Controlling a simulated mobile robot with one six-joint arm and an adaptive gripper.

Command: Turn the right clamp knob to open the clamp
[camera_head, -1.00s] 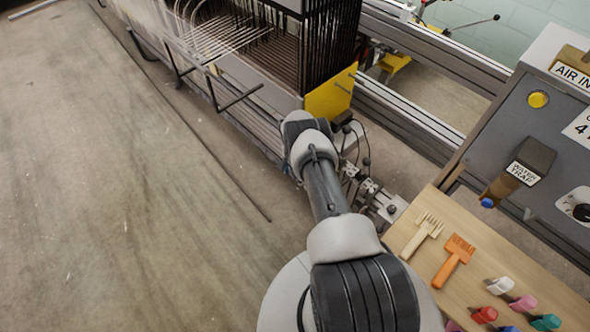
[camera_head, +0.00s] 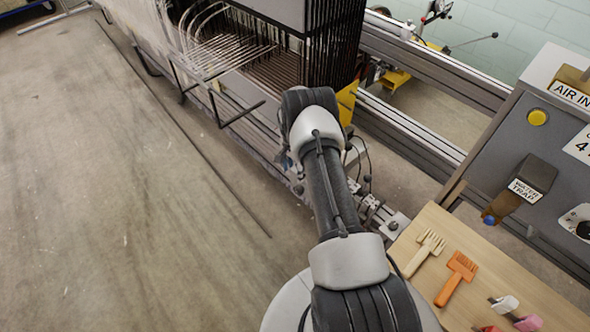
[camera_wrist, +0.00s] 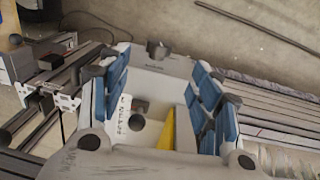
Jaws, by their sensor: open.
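My gripper (camera_wrist: 160,80) is open in the wrist view, with blue-padded fingers on the left and right. A small dark knob-like part (camera_wrist: 158,49) shows near the far end of the gap between the fingers; I cannot tell for sure that it is the right clamp knob. A dark round part (camera_wrist: 140,107) and a yellow piece (camera_wrist: 167,130) show deeper between the fingers. No grip on anything is visible. In the head view my arm hides the gripper and probably the clamp; small metal fittings (camera_head: 372,208) show just right of the arm.
The loom frame with dark upright bars (camera_head: 335,50) stands beyond my arm. Long metal rails (camera_head: 425,65) run to the right. A wooden shelf (camera_head: 440,225) holds combs and coloured clips beside a grey control panel (camera_head: 550,160). The floor at left is mostly clear.

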